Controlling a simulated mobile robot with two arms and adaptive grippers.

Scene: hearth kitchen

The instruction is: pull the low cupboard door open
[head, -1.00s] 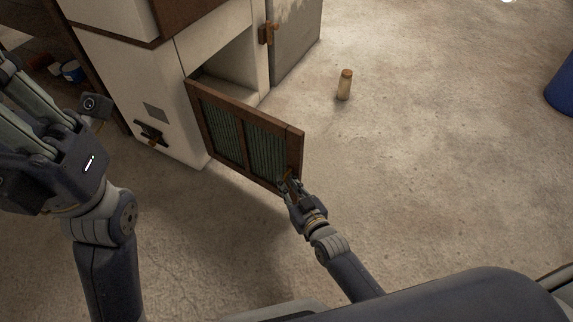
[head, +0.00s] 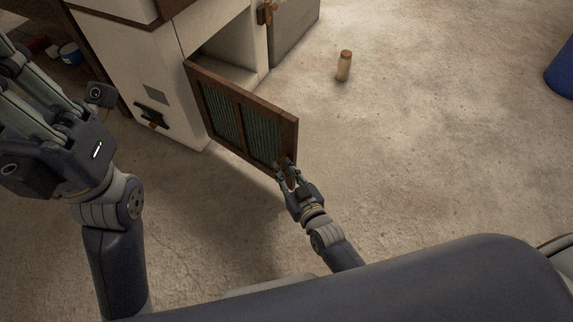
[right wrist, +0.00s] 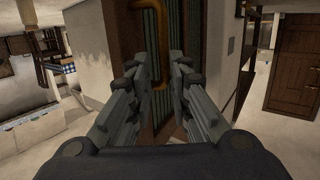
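The low cupboard door (head: 233,113), a brown wooden frame with green ribbed panels, stands wide open, swung out from the pale cupboard. My right gripper (head: 285,168) is at the door's free edge in the head view. In the right wrist view its two fingers (right wrist: 156,75) are spread apart. The brass handle (right wrist: 161,45) shows in the gap, around or just beyond the fingertips; I see no finger pressed on it. My left gripper (head: 22,95) is raised at the left, away from the door; its fingertips are not clearly shown.
The cupboard opening (head: 225,68) shows behind the door. A small bottle with a brown cap (head: 344,66) stands on the floor to the right. A blue bin (head: 562,75) is at the right edge. The floor around the door's free edge is clear.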

